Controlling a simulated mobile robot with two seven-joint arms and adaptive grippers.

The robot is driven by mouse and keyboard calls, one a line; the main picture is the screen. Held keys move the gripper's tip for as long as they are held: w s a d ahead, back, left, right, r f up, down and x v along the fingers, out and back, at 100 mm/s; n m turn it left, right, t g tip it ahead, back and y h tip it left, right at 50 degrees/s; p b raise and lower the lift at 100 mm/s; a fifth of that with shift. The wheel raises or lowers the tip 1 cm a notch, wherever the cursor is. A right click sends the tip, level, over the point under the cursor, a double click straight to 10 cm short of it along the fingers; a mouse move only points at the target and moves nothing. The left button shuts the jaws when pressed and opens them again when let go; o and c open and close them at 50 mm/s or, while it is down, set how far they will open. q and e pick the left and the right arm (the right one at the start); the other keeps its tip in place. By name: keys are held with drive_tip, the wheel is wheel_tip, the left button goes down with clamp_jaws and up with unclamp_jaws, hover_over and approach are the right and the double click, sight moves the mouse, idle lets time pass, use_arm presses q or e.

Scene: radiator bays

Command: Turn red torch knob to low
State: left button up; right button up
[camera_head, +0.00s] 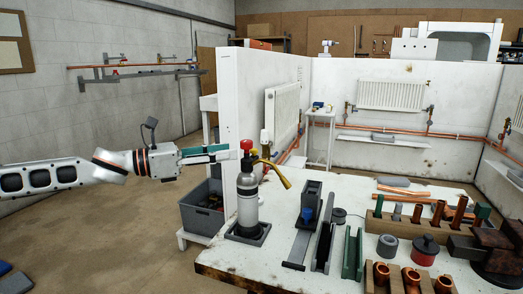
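The torch (247,205) stands upright on the near left part of the white workbench, in a dark square holder (262,236). It has a grey cylinder with a pale label band, a red knob (246,145) on top and a brass nozzle (274,170) pointing right. The knob's setting is too small to read. My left gripper (227,151) reaches in from the left at about the knob's height. Its two fingers look parted, with the tips just left of the knob, and hold nothing that I can see. My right gripper is out of view.
A dark grey crate (203,208) stands left of the bench. A white partition (233,110) rises behind the torch. Right of the torch are a grey channel (301,243), a green channel (353,253), a red-and-grey tin (425,248) and copper fittings (412,278).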

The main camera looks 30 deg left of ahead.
sight(246, 141)
use_arm(q)
drive_tip(key=shift+m, duration=0.3)
drive_tip(key=shift+w+d+r+b, duration=0.15)
drive_tip(key=shift+w+d, duration=0.1)
drive_tip(key=shift+w, duration=0.5)
drive_tip(key=shift+w+d+r+b, duration=0.1)
drive_tip(key=shift+w+d+r, duration=0.15)
drive_tip(key=shift+w, duration=0.5)
drive_tip(key=shift+w+d+r+b, duration=0.1)
drive_tip(key=shift+w+d, duration=0.15)
drive_tip(key=shift+w, duration=0.5)
drive_tip(key=shift+w+d+r+p, duration=0.25)
drive_tip(key=shift+w+d+p, duration=0.05)
drive_tip(key=shift+w+p, duration=0.15)
drive_tip(key=shift+w+d+f, duration=0.2)
drive_tip(key=shift+w+d, duration=0.15)
drive_tip(key=shift+w, duration=0.3)
